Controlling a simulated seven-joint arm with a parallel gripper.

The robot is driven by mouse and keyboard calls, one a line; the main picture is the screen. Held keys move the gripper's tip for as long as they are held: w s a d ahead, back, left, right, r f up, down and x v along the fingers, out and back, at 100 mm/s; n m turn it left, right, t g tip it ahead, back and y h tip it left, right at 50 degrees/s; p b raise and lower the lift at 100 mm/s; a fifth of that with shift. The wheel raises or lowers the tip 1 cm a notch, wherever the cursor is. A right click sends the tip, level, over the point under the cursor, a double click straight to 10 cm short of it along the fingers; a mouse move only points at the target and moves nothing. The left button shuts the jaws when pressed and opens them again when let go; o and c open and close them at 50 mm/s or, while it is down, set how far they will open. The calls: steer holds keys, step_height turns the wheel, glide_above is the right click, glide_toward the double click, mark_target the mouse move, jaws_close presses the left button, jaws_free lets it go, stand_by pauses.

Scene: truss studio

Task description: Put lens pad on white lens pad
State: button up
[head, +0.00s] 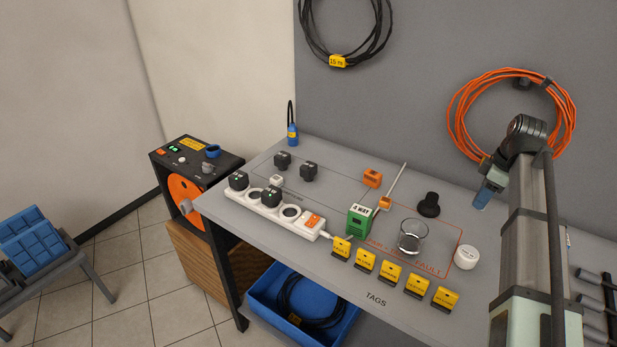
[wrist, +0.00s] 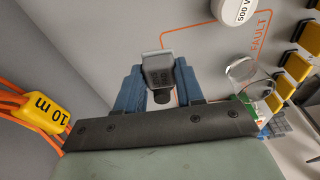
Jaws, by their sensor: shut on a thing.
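My gripper (wrist: 158,72) is shut on a small grey block with a pale rim (wrist: 158,66) and illegible dark lettering, held between its blue fingers. In the head view my gripper (head: 484,194) is over the right side of the grey bench; the block cannot be made out there. A round white piece marked 500 V (wrist: 236,12) lies apart from the gripper, and it also shows in the head view (head: 466,257). Nothing in view is clearly labelled as a lens pad. A dark round end (wrist: 163,97) shows below the block; I cannot tell whether it belongs to it.
A clear glass (head: 413,236) and a black knob-like piece (head: 429,205) stand near the gripper. Several yellow tags (head: 388,272) line the front edge. A white power strip (head: 280,211) with black plugs lies left. Orange cable (head: 458,115) hangs on the wall.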

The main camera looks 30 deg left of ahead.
steer(key=s+a+r+n, duration=0.15)
steer(key=s+a, duration=0.45)
steer(key=a, duration=1)
steer(key=s+a+f+n, duration=0.1)
steer(key=s+a+n, duration=0.3)
steer(key=a, duration=1.2)
steer(key=s+a+r+n, duration=0.15)
steer(key=s+a, duration=0.55)
steer(key=a, duration=0.9)
steer(key=m, duration=0.6)
glide_above(275, 177)
steer(key=shift+d+f, duration=0.2)
steer(key=shift+f, duration=2)
steer(key=shift+d+f, duration=0.15)
steer(key=shift+f, duration=2)
steer(key=shift+f, duration=0.15)
steer(key=o, duration=1)
step_height(275, 177, up, 12)
steer(key=d, duration=0.1)
steer(key=shift+d, duration=0.4)
